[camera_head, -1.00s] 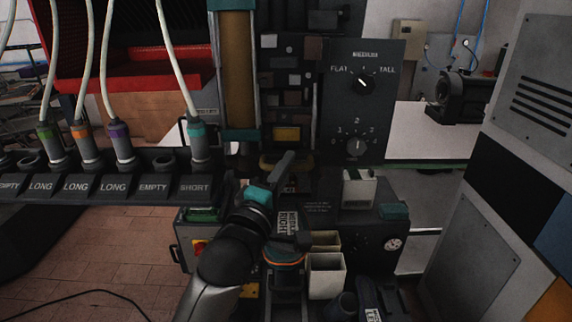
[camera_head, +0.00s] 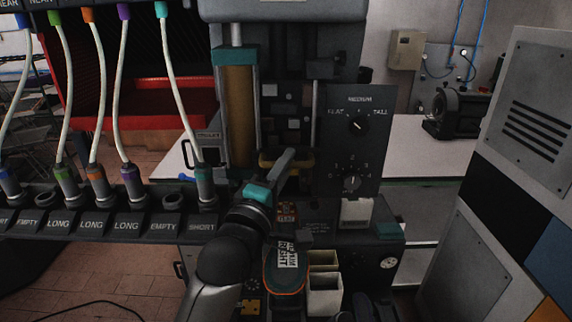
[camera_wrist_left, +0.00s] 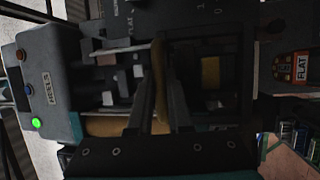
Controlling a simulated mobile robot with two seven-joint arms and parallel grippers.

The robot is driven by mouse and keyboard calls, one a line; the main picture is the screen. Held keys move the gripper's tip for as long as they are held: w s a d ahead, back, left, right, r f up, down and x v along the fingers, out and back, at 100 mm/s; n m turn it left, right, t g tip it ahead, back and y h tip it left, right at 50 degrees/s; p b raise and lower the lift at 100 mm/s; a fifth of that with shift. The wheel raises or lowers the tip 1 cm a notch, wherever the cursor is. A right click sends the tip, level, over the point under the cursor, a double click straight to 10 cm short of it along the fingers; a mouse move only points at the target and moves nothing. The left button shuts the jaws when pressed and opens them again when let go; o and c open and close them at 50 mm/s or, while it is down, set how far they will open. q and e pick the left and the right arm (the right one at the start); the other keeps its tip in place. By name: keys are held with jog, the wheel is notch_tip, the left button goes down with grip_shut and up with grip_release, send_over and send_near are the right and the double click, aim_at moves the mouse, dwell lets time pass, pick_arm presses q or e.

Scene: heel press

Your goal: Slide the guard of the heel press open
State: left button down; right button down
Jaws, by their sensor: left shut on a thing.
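The heel press stands in the middle of the head view, a dark machine with a dial panel (camera_head: 362,150). A yellow horizontal bar (camera_head: 304,162), which appears to be the guard's handle, crosses its front. My left gripper (camera_head: 284,160) reaches up from below, its fingers at this bar. In the left wrist view the dark fingers (camera_wrist_left: 152,100) are closed about a yellow-brown bar (camera_wrist_left: 159,65). The guard's panel is hard to tell from the dark parts behind it. My right gripper is not in view.
A shoe (camera_head: 287,268) with a RIGHT label sits below my left gripper, beside pale open bins (camera_head: 324,288). A rack (camera_head: 100,220) of labelled cabled plugs is on the left. A grey cabinet (camera_head: 500,180) stands on the right.

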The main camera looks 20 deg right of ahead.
pick_arm(q)
jog(key=shift+f, duration=0.1)
jog(key=c, duration=0.8)
grip_release()
jog(key=shift+c, duration=0.2)
jog(key=shift+f, duration=0.1)
jog(key=b+v, duration=0.2)
jog(key=v, duration=1.3)
jog(key=shift+s, duration=0.1)
